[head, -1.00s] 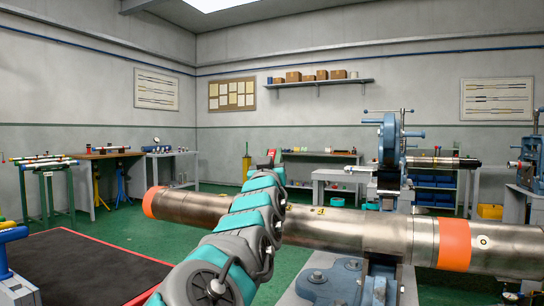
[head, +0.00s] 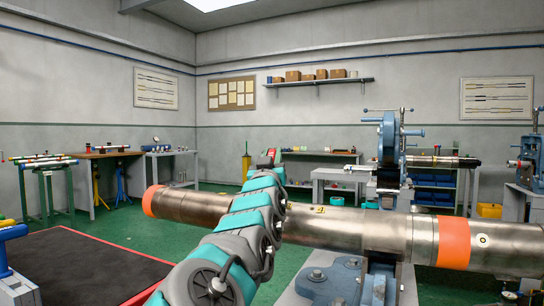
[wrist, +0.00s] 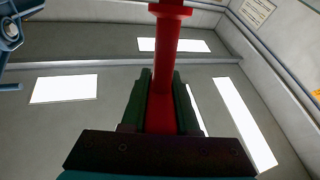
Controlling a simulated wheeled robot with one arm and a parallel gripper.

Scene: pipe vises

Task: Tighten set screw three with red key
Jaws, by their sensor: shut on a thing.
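The red key (wrist: 166,45) stands between the two dark green fingers of my gripper (wrist: 162,78) in the wrist view. The gripper is shut on it, and the key points away from the wrist with a wider red collar near the top edge. In the head view my arm reaches across in front of a long steel pipe (head: 365,228); a bit of red shows at its far end, too small to make out. The pipe carries a small yellow mark (head: 320,210) and a round fitting (head: 483,240). I cannot tell which is set screw three.
The pipe rests on a blue vise (head: 335,282) and has orange bands (head: 454,243) near its ends. A tall blue machine (head: 389,145) stands behind it. A dark mat (head: 75,262) lies at left, benches line the walls, and green floor is open between. The wrist camera faces the ceiling.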

